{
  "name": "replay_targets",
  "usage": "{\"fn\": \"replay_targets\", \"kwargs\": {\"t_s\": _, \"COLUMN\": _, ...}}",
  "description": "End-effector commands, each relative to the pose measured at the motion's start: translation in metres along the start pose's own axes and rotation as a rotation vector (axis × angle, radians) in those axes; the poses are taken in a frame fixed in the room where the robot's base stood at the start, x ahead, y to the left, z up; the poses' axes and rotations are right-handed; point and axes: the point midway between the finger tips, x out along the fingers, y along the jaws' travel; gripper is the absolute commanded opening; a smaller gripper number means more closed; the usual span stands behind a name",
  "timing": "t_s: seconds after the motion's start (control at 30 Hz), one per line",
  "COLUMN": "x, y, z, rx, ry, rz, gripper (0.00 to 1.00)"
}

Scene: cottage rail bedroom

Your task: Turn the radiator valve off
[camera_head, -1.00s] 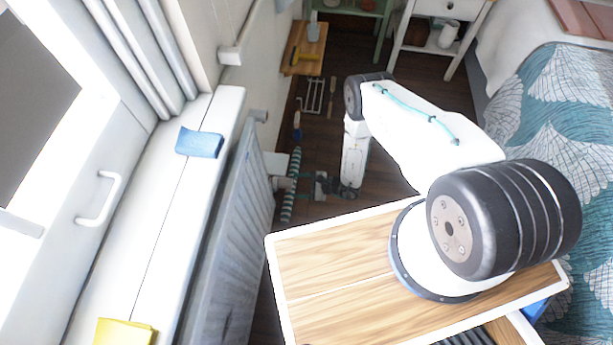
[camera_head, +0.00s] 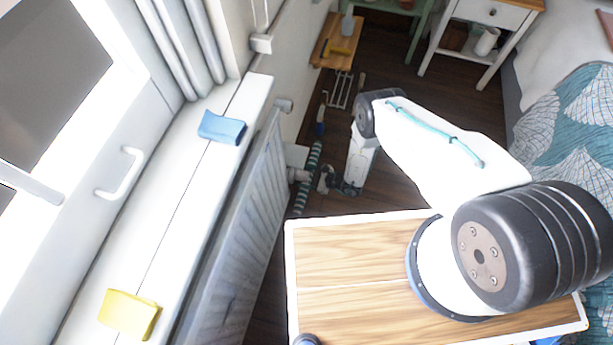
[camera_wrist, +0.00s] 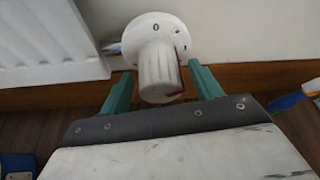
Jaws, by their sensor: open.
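The radiator valve is a white knob (camera_wrist: 158,72) with a ribbed grip standing out from a round white dial (camera_wrist: 155,38) marked with a 0. In the wrist view my gripper (camera_wrist: 160,74) is open, with one green finger on each side of the grip. I cannot tell whether either finger touches it. In the head view the valve (camera_head: 297,174) is small, at the far end of the white radiator (camera_head: 238,225), and my gripper (camera_head: 327,180) is beside it, low near the floor.
A striped hose or roll (camera_head: 309,180) lies close behind the gripper. A windowsill with a blue cloth (camera_head: 222,128) and a yellow cloth (camera_head: 130,313) runs above the radiator. A wooden stool (camera_head: 338,42) and a white side table (camera_head: 484,40) stand farther back.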

Motion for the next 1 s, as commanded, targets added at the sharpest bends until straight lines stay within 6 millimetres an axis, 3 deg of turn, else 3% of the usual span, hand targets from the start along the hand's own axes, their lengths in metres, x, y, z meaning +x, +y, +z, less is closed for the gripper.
{"fn": "replay_targets", "kwargs": {"t_s": 0.23, "x": 0.0009, "y": 0.0000, "z": -0.0002, "rx": 0.001, "ry": 0.000, "rz": -0.001, "gripper": 0.64}}
{"fn": "replay_targets", "kwargs": {"t_s": 0.27, "x": 0.0009, "y": 0.0000, "z": -0.0003, "rx": 0.001, "ry": 0.000, "rz": -0.001, "gripper": 0.58}}
{"fn": "replay_targets", "kwargs": {"t_s": 0.4, "x": 0.0006, "y": -0.0001, "z": -0.0004, "rx": 0.001, "ry": 0.000, "rz": -0.001, "gripper": 0.19}}
{"fn": "replay_targets", "kwargs": {"t_s": 0.63, "x": 0.0004, "y": 0.0002, "z": -0.0005, "rx": -0.034, "ry": -0.001, "rz": -0.017, "gripper": 0.19}}
{"fn": "replay_targets", "kwargs": {"t_s": 1.0, "x": 0.0001, "y": 0.0009, "z": -0.0011, "rx": -0.334, "ry": 0.001, "rz": -0.140, "gripper": 0.19}}
